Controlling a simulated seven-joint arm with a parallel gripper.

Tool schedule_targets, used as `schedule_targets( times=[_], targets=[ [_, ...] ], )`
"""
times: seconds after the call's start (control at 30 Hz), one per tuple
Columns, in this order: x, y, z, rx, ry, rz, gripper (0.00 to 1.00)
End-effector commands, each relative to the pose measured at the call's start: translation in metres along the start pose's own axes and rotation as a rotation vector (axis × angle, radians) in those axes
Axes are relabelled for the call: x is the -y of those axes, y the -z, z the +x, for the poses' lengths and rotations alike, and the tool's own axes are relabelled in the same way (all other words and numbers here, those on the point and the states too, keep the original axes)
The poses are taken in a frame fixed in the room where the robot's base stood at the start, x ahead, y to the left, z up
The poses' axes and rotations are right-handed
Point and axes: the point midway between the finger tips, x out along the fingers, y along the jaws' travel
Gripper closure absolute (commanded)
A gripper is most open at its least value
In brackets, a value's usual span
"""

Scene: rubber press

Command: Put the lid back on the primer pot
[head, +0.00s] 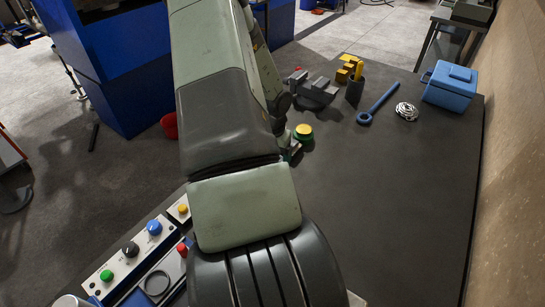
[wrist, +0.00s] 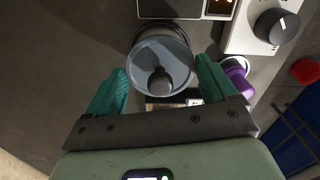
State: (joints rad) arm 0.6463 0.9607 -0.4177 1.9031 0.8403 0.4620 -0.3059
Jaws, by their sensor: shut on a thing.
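My gripper (wrist: 160,72) has teal fingers, which stand on either side of a blue-grey round lid (wrist: 178,84) with a dark knob at its middle. The gripper is shut on this lid. Behind the lid in the wrist view is the rim of a dark round vessel (wrist: 158,27), which looks like the pot. The lid overlaps it in the picture; I cannot tell whether they touch. In the head view my arm hides most of the gripper, the lid and the pot.
A control panel with a dark knob (wrist: 277,27) and a purple container (wrist: 238,80) stand close by in the wrist view.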

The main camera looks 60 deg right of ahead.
Motion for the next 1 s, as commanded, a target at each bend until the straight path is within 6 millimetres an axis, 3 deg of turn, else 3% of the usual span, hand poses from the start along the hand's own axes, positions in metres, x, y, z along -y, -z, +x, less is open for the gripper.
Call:
schedule_targets(
  times=[0.33, 0.37, 0.43, 0.8, 1.0],
  targets=[
    [0.0, 0.0, 0.0, 0.0, 0.0, 0.0, 0.44],
    [0.0, 0.0, 0.0, 0.0, 0.0, 0.0, 0.1],
    [0.0, 0.0, 0.0, 0.0, 0.0, 0.0, 0.0],
    [0.0, 0.0, -0.001, 0.0, 0.0, 0.0, 0.0],
    [0.0, 0.001, -0.011, -0.001, 0.001, 0.0, 0.0]
  ],
)
